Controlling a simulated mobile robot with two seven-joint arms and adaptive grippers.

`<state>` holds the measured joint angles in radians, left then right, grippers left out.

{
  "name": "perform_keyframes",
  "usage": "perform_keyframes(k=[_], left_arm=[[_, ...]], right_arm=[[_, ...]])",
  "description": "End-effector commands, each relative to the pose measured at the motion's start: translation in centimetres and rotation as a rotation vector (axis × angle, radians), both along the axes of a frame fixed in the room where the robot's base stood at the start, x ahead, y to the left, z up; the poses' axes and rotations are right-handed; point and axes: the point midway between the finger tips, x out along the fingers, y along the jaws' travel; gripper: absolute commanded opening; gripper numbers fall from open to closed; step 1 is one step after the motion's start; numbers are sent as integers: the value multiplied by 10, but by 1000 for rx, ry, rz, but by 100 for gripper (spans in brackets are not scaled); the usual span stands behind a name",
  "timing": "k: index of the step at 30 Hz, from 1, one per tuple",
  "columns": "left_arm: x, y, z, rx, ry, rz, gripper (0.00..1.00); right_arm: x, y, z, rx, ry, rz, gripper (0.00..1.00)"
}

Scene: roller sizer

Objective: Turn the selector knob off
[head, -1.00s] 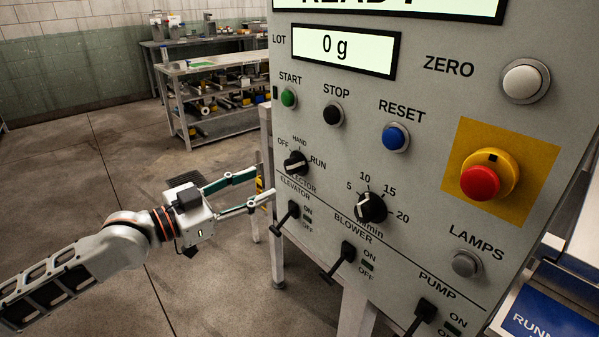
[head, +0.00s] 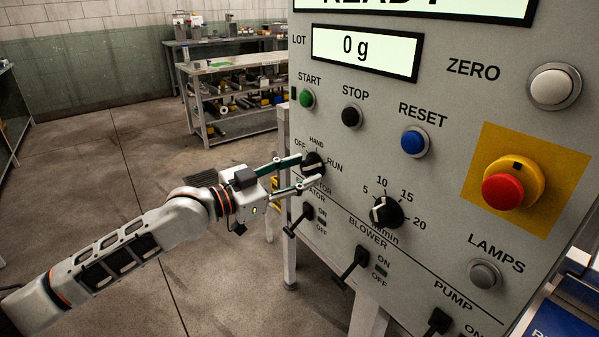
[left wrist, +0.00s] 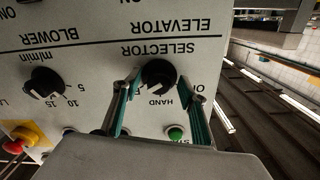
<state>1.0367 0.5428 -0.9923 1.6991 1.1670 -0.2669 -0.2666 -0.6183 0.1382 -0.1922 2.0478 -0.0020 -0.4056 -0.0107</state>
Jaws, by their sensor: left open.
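The selector knob (head: 313,160) is a black rotary knob on the grey control panel, with OFF, HAND and RUN around it. My left gripper (head: 307,172) is open, its two fingers reaching to the knob from the left and partly covering it. In the left wrist view the knob (left wrist: 158,72) shows upside down between the spread fingertips (left wrist: 161,88), with HAND below it. The RUN label is mostly hidden behind a finger there. The knob's white mark seems turned toward the RUN side, but it is partly covered. I cannot tell whether the fingers touch it.
The elevator lever (head: 298,220) sits just below the left gripper, and the blower lever (head: 352,264) lower right. The min dial (head: 386,212) is right of the knob. Start (head: 307,98) and stop (head: 352,116) buttons are above. Open floor lies left of the panel.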

Motion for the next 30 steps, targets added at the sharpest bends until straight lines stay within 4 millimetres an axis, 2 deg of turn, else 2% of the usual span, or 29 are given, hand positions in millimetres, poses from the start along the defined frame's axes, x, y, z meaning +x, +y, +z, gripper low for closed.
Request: perform_keyframes(k=[4,5,6,9,20,30], left_arm=[[0,0,0,0,0,0,42],[0,0,0,0,0,0,37],[0,0,0,0,0,0,26],[0,0,0,0,0,0,4],[0,0,1,-19,26,0,4],[-1,0,3,-143,195,0,4]], right_arm=[[0,-1,0,-2,-1,2,0],[0,-1,0,-3,-1,1,0],[1,-1,1,-3,-2,2,0],[1,-1,2,-3,-4,3,0],[4,-1,6,-3,-11,1,0],[6,-1,14,5,-18,0,0]])
